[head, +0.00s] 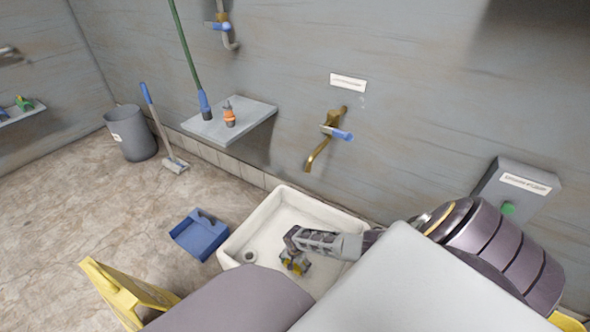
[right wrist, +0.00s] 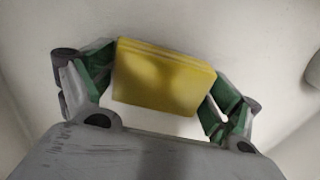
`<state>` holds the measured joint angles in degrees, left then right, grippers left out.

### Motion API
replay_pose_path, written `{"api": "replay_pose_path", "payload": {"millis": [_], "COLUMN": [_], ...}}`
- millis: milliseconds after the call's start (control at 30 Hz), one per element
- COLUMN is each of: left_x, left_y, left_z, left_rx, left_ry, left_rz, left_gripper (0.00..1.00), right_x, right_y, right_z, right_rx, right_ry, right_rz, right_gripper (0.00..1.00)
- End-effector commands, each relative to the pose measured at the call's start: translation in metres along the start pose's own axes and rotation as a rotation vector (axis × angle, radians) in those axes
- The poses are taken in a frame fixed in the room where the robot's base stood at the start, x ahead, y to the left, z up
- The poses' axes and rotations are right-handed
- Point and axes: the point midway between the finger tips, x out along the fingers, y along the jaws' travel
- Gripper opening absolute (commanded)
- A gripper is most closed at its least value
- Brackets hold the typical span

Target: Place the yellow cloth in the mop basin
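The yellow cloth (right wrist: 165,77) is a folded block between the fingers of my right gripper (right wrist: 163,82) in the right wrist view. The green finger pads meet its two short sides, so the gripper looks shut on it. In the head view my right gripper (head: 296,264) reaches down inside the white mop basin (head: 277,208), and only a little of the cloth shows there. The pale basin surface lies behind the cloth; I cannot tell whether the cloth touches it. My left gripper is not in view.
A brass tap (head: 322,147) is on the wall above the basin. A blue dustpan (head: 200,234) lies left of the basin, near a yellow floor sign (head: 125,290). A grey shelf (head: 235,120) holds an orange-banded bottle (head: 229,117). A bin (head: 132,135) stands further back.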

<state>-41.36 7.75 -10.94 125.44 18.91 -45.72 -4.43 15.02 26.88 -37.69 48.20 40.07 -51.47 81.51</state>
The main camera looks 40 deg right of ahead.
Motion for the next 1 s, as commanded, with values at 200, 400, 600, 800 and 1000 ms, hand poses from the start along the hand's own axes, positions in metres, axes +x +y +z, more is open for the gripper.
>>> {"api": "replay_pose_path", "payload": {"millis": [200,400,600,800,1000], "left_x": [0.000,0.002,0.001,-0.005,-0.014], "left_y": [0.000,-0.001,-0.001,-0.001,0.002], "left_z": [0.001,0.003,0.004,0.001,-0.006], "left_rx": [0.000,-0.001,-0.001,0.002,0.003], "left_ry": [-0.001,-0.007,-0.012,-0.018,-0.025], "left_rz": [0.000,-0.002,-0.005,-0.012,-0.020], "left_gripper": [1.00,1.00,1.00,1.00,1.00], "right_x": [0.000,-0.001,-0.004,-0.012,-0.024], "right_y": [0.000,0.000,0.000,0.000,0.001], "right_z": [0.000,0.000,0.000,0.000,0.000], "right_rx": [0.000,0.000,0.000,0.000,-0.001], "right_ry": [0.000,0.000,0.000,0.000,0.000], "right_rz": [0.000,0.000,0.000,0.000,0.001], "right_gripper": [1.00,1.00,1.00,1.00,1.00]}}
